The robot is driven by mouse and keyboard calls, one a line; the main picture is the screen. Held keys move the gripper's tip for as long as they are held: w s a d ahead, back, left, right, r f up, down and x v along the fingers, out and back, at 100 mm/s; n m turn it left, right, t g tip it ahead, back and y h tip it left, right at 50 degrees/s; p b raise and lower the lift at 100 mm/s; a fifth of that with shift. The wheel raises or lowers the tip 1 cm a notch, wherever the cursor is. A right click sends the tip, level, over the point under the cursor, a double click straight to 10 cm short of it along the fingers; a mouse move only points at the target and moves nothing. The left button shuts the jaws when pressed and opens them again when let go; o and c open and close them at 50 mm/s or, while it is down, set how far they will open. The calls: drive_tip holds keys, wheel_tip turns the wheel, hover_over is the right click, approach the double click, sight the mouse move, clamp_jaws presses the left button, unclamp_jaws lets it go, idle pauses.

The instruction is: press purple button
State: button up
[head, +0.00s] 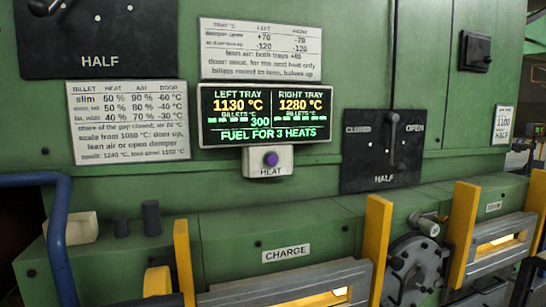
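The purple button (270,159) sits on a small pale box labelled HEAT (269,172), mounted on the green furnace wall just below the lit display (266,116). Nothing covers the button in the head view. The display reads left tray 1130 °C, right tray 1280 °C and "FUEL FOR 3 HEATS". My gripper is not in view.
A black lever plate (383,165) marked CLOSED, OPEN and HALF is right of the button. Below, a green ledge (230,235) juts out with yellow posts (377,240) and a glowing CHARGE opening. A blue tube (57,235) stands at the left.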

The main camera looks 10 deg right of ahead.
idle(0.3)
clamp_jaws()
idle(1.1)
